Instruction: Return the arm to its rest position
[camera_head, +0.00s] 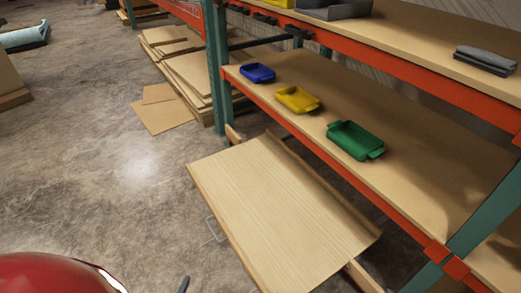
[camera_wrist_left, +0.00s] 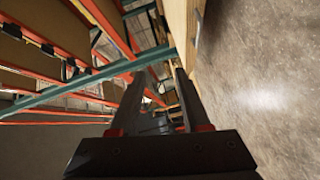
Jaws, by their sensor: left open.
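My left gripper (camera_head: 183,284) shows only as a small dark tip at the bottom edge of the head view, over the concrete floor and left of the slanted wooden panel. In the left wrist view my left gripper (camera_wrist_left: 159,73) shows its two dark fingers spread apart, with nothing held between them. The rest of my left arm is mostly outside the head view. My right gripper is in neither view.
A slanted wooden panel (camera_head: 275,205) stands in front of an orange-edged shelf (camera_head: 420,150). On the shelf are a blue tray (camera_head: 258,73), a yellow tray (camera_head: 297,99) and a green tray (camera_head: 355,140). Flat boards (camera_head: 190,75) lie behind. The floor (camera_head: 100,160) at left is clear.

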